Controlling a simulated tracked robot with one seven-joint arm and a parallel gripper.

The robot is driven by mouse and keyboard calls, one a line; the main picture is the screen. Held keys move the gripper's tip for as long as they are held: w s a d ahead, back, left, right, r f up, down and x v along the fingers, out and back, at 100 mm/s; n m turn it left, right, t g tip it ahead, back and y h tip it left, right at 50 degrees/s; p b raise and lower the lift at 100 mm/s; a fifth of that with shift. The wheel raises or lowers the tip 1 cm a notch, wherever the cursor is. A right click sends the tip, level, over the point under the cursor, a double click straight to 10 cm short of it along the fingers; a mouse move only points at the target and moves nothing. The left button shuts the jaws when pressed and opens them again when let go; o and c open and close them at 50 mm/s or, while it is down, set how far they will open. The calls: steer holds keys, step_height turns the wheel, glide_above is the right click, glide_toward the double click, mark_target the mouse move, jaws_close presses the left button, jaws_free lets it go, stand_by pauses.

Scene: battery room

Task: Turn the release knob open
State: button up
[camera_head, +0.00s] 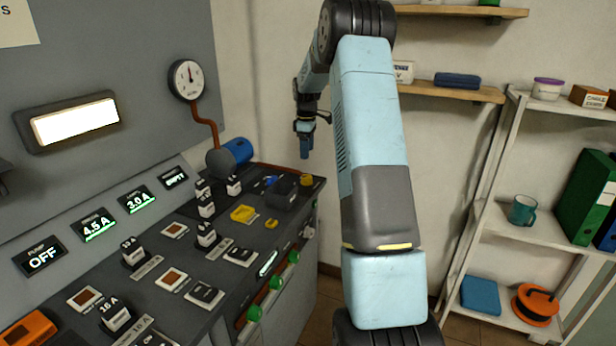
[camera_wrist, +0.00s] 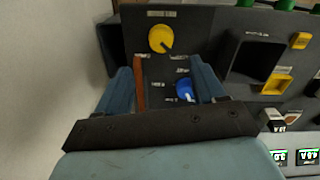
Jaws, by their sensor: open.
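Two knobs sit at the far end of the console: a yellow knob (camera_head: 306,180) and a blue knob (camera_head: 270,181). In the wrist view the yellow knob (camera_wrist: 162,38) has a dark pointer toward its lower right. The blue knob (camera_wrist: 184,89) is nearer, with small labels around it. The labels are too small to read, so I cannot tell which one is the release knob. My gripper (camera_head: 305,146) is open and empty above the panel's far end. In the wrist view its fingers (camera_wrist: 163,82) spread wide, with the blue knob between them, nearer the right finger.
A dark open box (camera_head: 283,192) stands beside the knobs, with a yellow bracket (camera_head: 243,214) near it. A gauge (camera_head: 187,80) with a red pipe is on the back panel. Breaker blocks (camera_head: 206,207) line the console. A wall is close beside; a shelf rack (camera_head: 492,170) stands right.

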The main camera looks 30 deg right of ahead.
mark_target(307, 176)
step_height(307, 176, down, 12)
steer(key=shift+w+r, duration=0.1)
steer(key=shift+r, duration=0.15)
steer(key=shift+c, duration=0.5)
steer(key=shift+d, duration=0.1)
steer(key=c, duration=0.9)
steer(key=shift+d, duration=0.15)
steer(key=shift+c, duration=0.3)
